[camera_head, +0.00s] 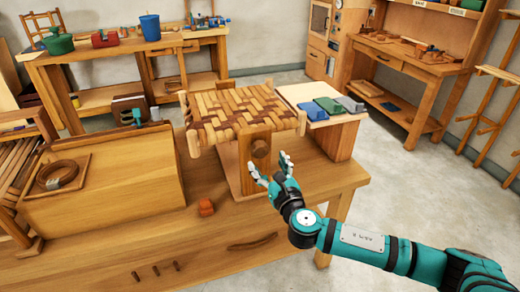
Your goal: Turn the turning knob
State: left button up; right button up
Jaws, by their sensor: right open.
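The turning knob (258,150) is a round brown wooden knob on the upright front board (256,171) of a wooden stand. A woven bark seat (240,110) with a checkered brown pattern lies on top of this stand. My right gripper (269,169) is open and empty, just below and slightly right of the knob. Its two fingers point up toward the board, with one on each side below the knob. Whether a finger touches the board cannot be told. My left gripper does not show.
The stand is on a wooden workbench (235,228) with a small red object (206,207) to its left. A wooden box-like block (105,180) is at the left.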

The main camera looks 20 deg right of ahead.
aim_at(262, 154)
jog(key=w, duration=0.7)
jog(key=shift+a, duration=0.1)
jog(key=c, duration=1.2)
